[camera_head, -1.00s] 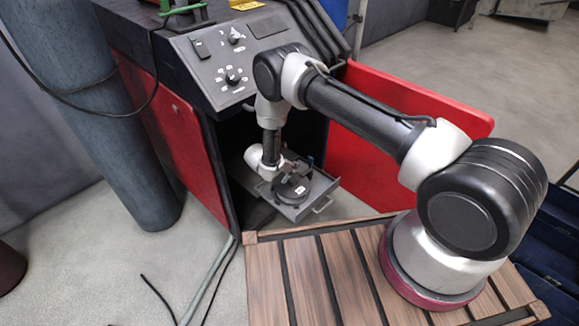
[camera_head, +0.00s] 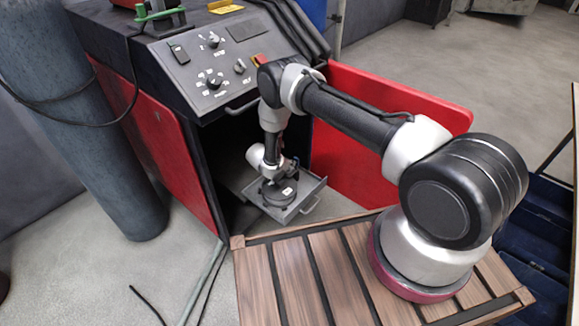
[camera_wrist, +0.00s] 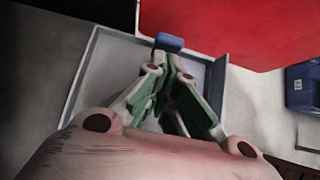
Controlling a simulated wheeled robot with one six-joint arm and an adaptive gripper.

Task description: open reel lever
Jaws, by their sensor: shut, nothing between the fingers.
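In the wrist view the tray's pale rim (camera_wrist: 88,72) runs around my fingers. A small blue block (camera_wrist: 168,41) shows just beyond my fingertips; I cannot tell whether it is the reel lever or whether they touch it. My gripper (camera_wrist: 173,62) is shut and empty, pointing into the tray. In the head view my gripper (camera_head: 277,173) is low over the reel and hides part of it.
A red open door (camera_head: 385,125) stands right of the tray, and a red side panel (camera_head: 155,150) is at left. The control panel (camera_head: 225,60) is above. A slatted wooden platform (camera_head: 300,270) lies in front. A blue bin (camera_wrist: 303,86) shows at right in the wrist view.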

